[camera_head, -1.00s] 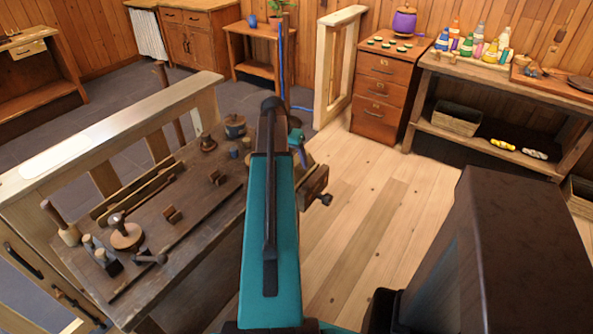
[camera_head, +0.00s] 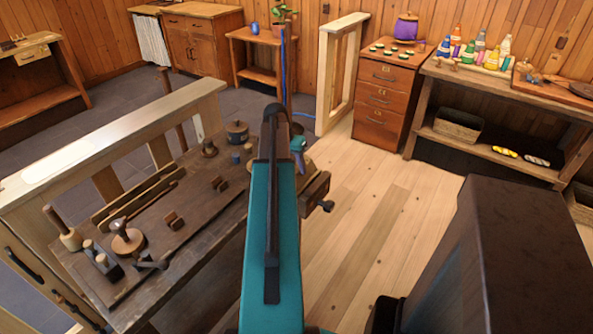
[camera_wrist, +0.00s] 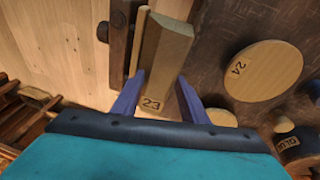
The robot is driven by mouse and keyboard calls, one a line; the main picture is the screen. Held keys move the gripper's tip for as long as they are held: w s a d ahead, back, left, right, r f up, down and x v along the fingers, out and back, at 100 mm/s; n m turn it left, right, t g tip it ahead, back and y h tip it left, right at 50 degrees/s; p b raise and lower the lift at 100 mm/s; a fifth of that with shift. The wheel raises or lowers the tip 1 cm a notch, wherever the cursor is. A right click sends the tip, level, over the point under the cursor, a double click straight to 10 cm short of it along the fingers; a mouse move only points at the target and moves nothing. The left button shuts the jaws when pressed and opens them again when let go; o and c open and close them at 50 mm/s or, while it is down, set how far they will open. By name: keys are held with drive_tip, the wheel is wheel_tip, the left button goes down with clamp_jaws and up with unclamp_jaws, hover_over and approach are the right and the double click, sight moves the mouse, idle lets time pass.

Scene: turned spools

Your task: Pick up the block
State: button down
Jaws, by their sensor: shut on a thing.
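In the wrist view a long pale wooden block (camera_wrist: 165,48) with the number 23 on its near end lies between my two fingers. My gripper (camera_wrist: 160,92) is shut on this block, with a purple-blue finger at each side. The wrist view does not make clear whether the block is clear of the dark workbench (camera_wrist: 217,50). In the head view my teal arm covers the place where the block is, so I cannot see it there.
A round wooden disc (camera_wrist: 263,70) marked 24 lies right of the block. A dark piece (camera_wrist: 121,45) is close on its left. In the head view the workbench carries a round mallet (camera_head: 127,240), a lidded pot (camera_head: 237,132) and small blocks. Floor is open to the right.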

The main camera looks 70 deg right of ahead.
wheel_tip(320, 180, up, 10)
drive_tip(key=b, duration=0.1)
idle(0.7)
idle(0.5)
